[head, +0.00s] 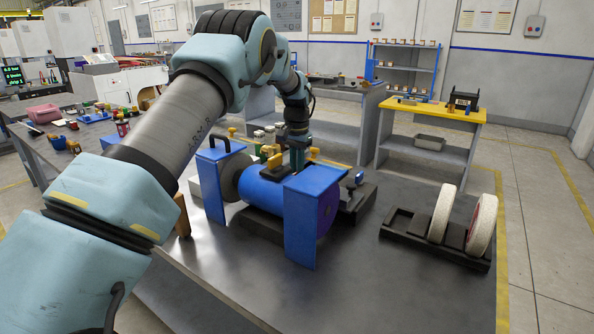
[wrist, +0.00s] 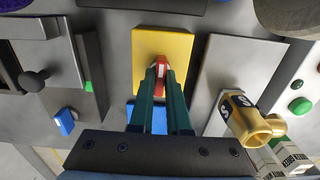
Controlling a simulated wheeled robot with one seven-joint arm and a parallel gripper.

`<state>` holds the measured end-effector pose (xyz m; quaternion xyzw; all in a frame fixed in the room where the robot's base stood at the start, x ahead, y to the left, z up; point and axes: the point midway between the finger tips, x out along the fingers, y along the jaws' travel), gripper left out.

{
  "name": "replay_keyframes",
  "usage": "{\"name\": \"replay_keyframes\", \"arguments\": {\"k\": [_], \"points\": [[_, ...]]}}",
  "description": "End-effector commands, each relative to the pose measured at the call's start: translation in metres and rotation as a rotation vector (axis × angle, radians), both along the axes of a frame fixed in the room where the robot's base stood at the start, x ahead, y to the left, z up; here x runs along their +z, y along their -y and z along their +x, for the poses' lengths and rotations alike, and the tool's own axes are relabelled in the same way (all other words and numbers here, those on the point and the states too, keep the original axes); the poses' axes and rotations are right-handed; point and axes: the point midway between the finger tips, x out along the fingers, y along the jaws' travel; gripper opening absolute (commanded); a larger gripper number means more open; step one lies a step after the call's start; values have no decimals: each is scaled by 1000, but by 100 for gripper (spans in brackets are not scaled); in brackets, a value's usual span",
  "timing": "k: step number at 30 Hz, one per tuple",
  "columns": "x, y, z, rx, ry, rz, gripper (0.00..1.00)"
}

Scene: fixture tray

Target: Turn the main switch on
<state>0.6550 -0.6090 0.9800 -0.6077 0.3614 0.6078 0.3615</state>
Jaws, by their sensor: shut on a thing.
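The main switch looks to be the red and white handle (wrist: 161,76) on a yellow plate (wrist: 180,48), in the upper middle of the wrist view. My gripper (wrist: 161,70) has two dark green fingers reaching up to it, and they are shut on the red handle. How far the handle is turned is hard to tell, because the fingers cover its sides. In the head view my gripper (head: 297,165) points down behind the blue cylinder of the machine (head: 262,190); the handle cannot be made out there.
A black knob (wrist: 35,80) is at the left. The machine's blue guard (head: 300,225) stands in front of my gripper. A rack with two wheels (head: 440,213) sits right on the table.

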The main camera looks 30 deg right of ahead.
Motion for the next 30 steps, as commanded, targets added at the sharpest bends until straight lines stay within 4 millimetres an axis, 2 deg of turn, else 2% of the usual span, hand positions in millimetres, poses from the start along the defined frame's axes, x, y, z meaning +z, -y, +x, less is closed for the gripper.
{"name": "replay_keyframes", "arguments": {"k": [16,17,24,30], "points": [[1,0,1,26,1,0,0],[1,0,1,26,1,0,17],[0,0,0,25,0,-1,44],[0,0,0,24,0,0,45]]}}
